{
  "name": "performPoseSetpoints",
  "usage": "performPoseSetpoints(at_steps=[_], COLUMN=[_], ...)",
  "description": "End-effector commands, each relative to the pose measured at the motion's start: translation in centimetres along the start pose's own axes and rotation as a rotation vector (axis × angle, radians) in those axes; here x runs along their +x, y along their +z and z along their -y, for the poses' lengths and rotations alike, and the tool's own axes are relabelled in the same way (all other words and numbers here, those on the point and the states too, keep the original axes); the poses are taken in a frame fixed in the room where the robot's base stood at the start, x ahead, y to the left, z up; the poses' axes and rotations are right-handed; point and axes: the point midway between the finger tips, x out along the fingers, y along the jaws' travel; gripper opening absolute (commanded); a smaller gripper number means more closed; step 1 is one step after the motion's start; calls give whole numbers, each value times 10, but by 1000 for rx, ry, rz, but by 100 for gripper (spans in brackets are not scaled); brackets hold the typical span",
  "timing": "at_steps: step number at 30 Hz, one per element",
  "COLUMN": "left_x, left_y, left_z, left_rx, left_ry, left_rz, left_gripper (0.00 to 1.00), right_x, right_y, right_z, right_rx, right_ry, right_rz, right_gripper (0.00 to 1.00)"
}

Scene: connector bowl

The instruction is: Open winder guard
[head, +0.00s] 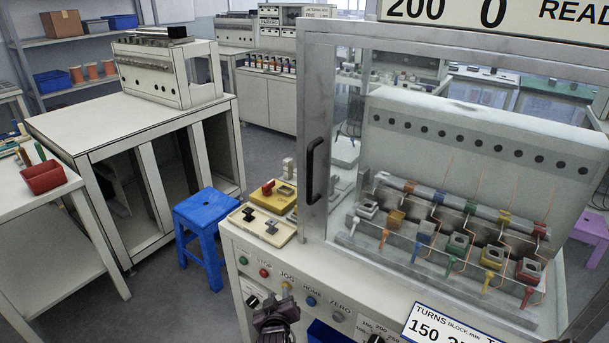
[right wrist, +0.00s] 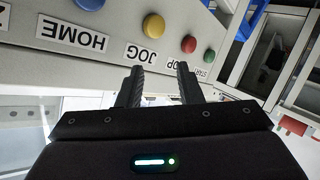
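The winder guard (head: 316,120) is a clear panel in a grey metal frame. It stands across the front of the winder, and the coils show through it, so it looks closed. Its black handle (head: 314,170) is upright on the left post of the frame. My right gripper (head: 277,312) is low in front of the control panel, below and left of the handle and apart from it. In the right wrist view, its two fingers (right wrist: 160,84) are spread with nothing between them. My left gripper is not in view.
The control panel (head: 320,290) carries coloured buttons and knobs. A cream tray (head: 262,225) and a yellow block (head: 283,197) sit on the ledge left of the guard. A blue stool (head: 205,212) stands on the floor further left. A turns sign (head: 445,325) is at the lower right.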

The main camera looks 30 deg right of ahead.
Motion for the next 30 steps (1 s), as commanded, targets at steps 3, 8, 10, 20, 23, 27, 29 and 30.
performPoseSetpoints(at_steps=[3, 8, 10, 20, 23, 27, 29, 30], left_x=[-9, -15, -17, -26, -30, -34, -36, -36], left_y=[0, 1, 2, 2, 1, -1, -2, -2], left_z=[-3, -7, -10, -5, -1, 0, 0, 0], left_rx=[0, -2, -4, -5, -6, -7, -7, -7], left_ry=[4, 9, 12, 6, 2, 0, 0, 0], left_rz=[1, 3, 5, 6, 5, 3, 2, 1], left_gripper=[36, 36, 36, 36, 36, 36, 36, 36], right_x=[-15, -59, -76, -77, -62, -45, -39, -36], right_y=[-131, -231, -253, -276, -278, -279, -279, -279], right_z=[-60, -136, -159, -201, -210, -219, -222, -224], right_rx=[157, 360, 431, 513, 511, 513, 513, 513], right_ry=[189, 385, 442, 511, 510, 507, 507, 507], right_rz=[-141, -228, -241, -247, -247, -247, -247, -246], right_gripper=[33, 33, 33, 33, 33, 33, 33, 33])
